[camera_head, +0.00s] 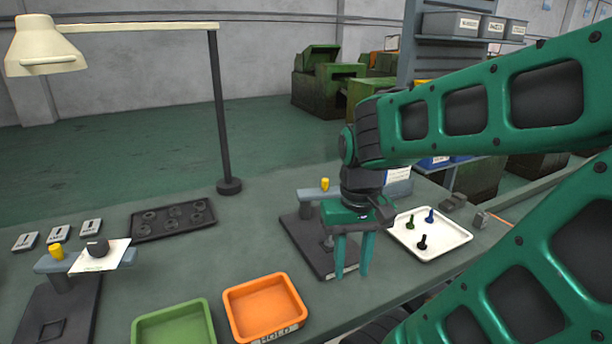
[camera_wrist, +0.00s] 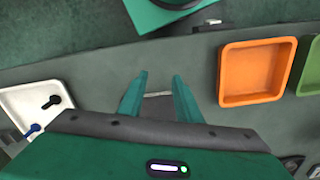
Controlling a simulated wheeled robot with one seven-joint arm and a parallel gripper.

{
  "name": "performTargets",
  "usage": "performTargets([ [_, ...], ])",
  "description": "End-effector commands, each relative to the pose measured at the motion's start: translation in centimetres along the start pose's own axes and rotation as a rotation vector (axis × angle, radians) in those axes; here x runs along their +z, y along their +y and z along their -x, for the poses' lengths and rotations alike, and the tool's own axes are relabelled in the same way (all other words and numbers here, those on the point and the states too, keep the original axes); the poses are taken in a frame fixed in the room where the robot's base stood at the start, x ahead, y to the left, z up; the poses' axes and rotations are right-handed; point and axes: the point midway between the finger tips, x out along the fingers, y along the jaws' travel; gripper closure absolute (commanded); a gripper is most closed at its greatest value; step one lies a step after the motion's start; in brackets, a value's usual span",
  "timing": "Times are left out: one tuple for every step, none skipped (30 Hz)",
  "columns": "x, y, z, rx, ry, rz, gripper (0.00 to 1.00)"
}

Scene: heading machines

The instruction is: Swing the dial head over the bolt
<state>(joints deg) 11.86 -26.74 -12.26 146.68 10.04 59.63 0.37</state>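Two dark-based stands with grey arms and yellow knobs are on the bench. The left stand (camera_head: 62,305) carries a dark round piece (camera_head: 97,248) over a white card; I cannot tell if it is a dial head. The right stand (camera_head: 304,240) is partly hidden behind my gripper, so its dial head does not show clearly. My gripper (camera_head: 353,260) points down in front of that stand, fingers apart and empty; the fingers also show in the wrist view (camera_wrist: 158,100). Green, blue (camera_head: 430,215) and black (camera_head: 422,242) bolt-like pieces stand in a white tray (camera_head: 456,246).
An orange bin (camera_head: 292,326) and a green bin (camera_head: 207,318) are at the bench's front. A dark tray (camera_head: 140,232) with round recesses and a lamp post (camera_head: 222,120) stand farther back. My arm covers the right side. Bare bench lies between the left stand and bins.

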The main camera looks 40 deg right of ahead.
Motion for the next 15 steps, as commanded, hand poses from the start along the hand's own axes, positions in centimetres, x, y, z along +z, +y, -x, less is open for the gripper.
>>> performTargets([
  [0.0,0.0,0.0,0.000,0.000,0.000,0.69],
  [0.0,0.0,0.0,0.000,0.000,0.000,0.69],
  [0.0,0.0,0.0,0.000,0.000,0.000,0.69],
  [0.0,0.0,0.0,0.000,0.000,0.000,0.69],
  [0.0,0.0,0.0,0.000,0.000,0.000,0.69],
  [0.0,0.0,0.0,0.000,0.000,0.000,0.65],
  [-0.1,0.0,0.1,0.001,0.001,-0.002,0.65],
  [0.4,0.5,0.5,-0.001,0.011,-0.006,0.65],
  [0.2,0.7,1.1,0.004,0.023,-0.021,0.65],
  [-0.5,0.8,1.5,0.012,0.031,-0.038,0.65],
  [-1.3,0.9,2.1,0.024,0.041,-0.060,0.65],
  [-2.6,0.6,3.0,0.042,0.059,-0.097,0.65],
  [-4.0,0.6,3.9,0.058,0.076,-0.131,0.65],
  [-5.5,0.5,4.8,0.074,0.095,-0.169,0.65],
  [-7.6,0.4,6.2,0.095,0.125,-0.227,0.65],
])
